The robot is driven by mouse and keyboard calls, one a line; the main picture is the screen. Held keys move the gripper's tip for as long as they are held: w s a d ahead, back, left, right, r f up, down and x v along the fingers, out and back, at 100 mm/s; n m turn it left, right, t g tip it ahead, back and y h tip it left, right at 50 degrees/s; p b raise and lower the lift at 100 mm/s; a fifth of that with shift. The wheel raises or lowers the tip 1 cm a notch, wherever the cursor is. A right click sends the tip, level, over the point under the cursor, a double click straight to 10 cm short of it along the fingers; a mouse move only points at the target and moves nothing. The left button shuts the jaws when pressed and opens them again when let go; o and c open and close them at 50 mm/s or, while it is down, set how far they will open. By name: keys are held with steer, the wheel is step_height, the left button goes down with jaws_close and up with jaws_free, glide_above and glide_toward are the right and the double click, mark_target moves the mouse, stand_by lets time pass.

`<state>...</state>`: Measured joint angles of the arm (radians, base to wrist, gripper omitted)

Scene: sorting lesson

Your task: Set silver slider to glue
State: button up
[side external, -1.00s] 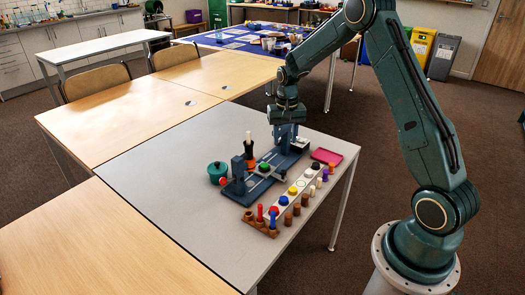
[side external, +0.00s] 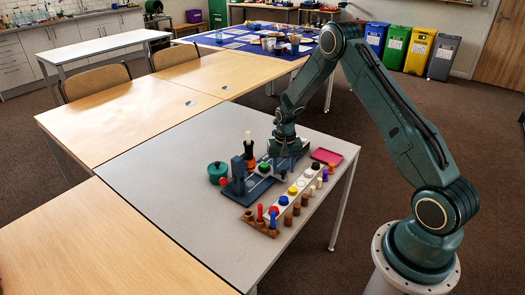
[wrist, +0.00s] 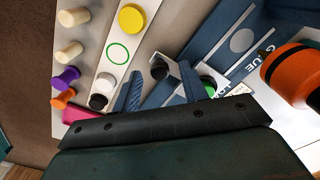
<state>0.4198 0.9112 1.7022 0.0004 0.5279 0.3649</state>
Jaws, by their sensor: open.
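My gripper (wrist: 160,76) is open, with one blue finger on each side of the knob. I cannot tell whether either finger touches it. In the side view my gripper (side external: 285,154) is low over the far part of the fixture (side external: 235,188), and the slider is hard to make out there.
An orange-and-black bottle (wrist: 292,75) stands close to the right of the fixture in the wrist view. A white strip (side external: 292,195) with coloured buttons and several pegs runs alongside. A pink tray (side external: 327,156) and a green pot (side external: 217,171) flank the fixture. The table's left front is clear.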

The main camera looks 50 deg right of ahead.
steer(key=shift+f, duration=0.4)
jaws_close()
steer(key=a, duration=0.9)
steer(key=shift+a, duration=0.1)
steer(key=shift+c, duration=0.5)
jaws_free()
steer(key=shift+o, duration=0.5)
steer(key=shift+r, duration=0.1)
